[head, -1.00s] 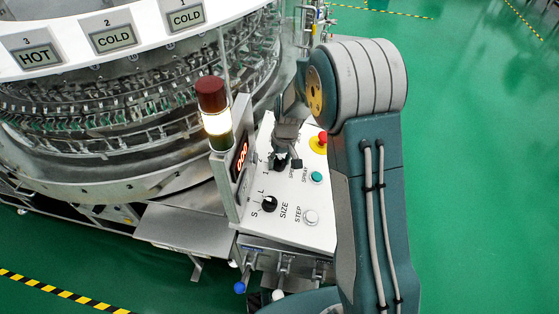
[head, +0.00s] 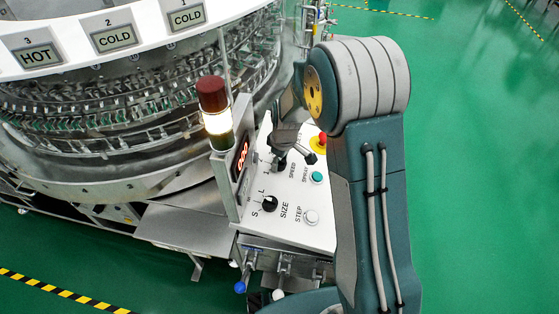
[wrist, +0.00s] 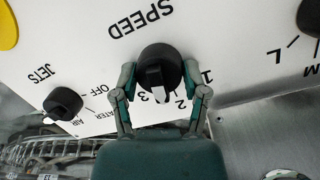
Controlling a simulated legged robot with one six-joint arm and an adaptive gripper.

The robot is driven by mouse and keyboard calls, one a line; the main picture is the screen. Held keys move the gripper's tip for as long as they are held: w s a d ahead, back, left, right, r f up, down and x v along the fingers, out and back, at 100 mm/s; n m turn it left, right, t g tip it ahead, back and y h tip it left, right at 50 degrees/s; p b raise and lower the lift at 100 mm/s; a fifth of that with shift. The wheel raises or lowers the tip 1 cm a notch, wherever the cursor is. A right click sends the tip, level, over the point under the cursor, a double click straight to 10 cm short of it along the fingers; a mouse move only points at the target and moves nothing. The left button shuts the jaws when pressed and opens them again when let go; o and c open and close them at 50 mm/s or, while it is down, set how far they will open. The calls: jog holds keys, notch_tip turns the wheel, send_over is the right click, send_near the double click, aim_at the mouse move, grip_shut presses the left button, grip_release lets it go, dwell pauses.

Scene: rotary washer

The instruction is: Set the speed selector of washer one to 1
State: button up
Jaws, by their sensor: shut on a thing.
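The speed selector (wrist: 160,66) is a round black knob on the white panel, below the upside-down SPEED label in the wrist view. Its pale pointer faces down between the 3 and the 2, nearer the 3; the 1 is to the right. My gripper (wrist: 160,69) has one finger on each side of the knob and is shut on it. In the head view my gripper (head: 296,161) is over the panel beside the SPEED label, and its fingers partly hide the knob.
The jets knob (wrist: 63,103) is close beside my gripper. A signal lamp (head: 213,96) stands left of the panel.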

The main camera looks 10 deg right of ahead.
aim_at(286, 174)
jog(key=n, duration=0.5)
jog(key=shift+s+f+t, duration=0.2)
jog(key=shift+s+t, duration=0.05)
jog(key=shift+t, duration=0.15)
jog(key=n, duration=0.5)
jog(key=shift+n+t, duration=0.4)
jog(key=o, duration=1.2)
jog(key=shift+c, duration=0.2)
jog(key=shift+w+d, duration=0.1)
jog(key=shift+r, duration=0.2)
jog(key=shift+r, duration=0.3)
jog(key=v, duration=1.1)
jog(key=shift+d, duration=0.15)
